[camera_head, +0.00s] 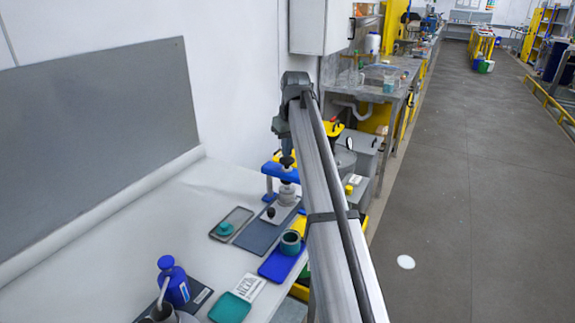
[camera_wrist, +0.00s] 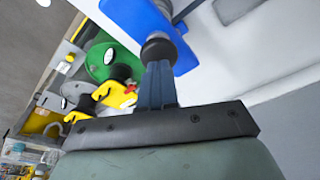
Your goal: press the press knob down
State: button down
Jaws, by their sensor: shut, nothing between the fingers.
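The press is a blue frame (camera_head: 281,172) around a grey column, standing near the right end of the white bench. Its black round press knob (camera_head: 287,161) sits on top, directly below my gripper (camera_head: 287,150), which points down. In the wrist view the dark knob (camera_wrist: 158,49) lies right at the tips of my gripper (camera_wrist: 157,66), with the blue frame (camera_wrist: 150,22) beyond it. The fingers are together with nothing between them. The tips look to be at or very close to the knob; I cannot tell whether they touch.
A small black knob (camera_head: 271,212) stands on the press base. A grey tray with a teal piece (camera_head: 225,228), a teal cup (camera_head: 290,241) on a blue mat, and a blue bottle (camera_head: 172,281) are nearer. Yellow-and-black clamps (camera_wrist: 115,90) and a green drum lid (camera_wrist: 103,62) are beside the bench.

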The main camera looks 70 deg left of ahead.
jog(key=shift+r, duration=2.9)
jog(key=shift+f, duration=0.1)
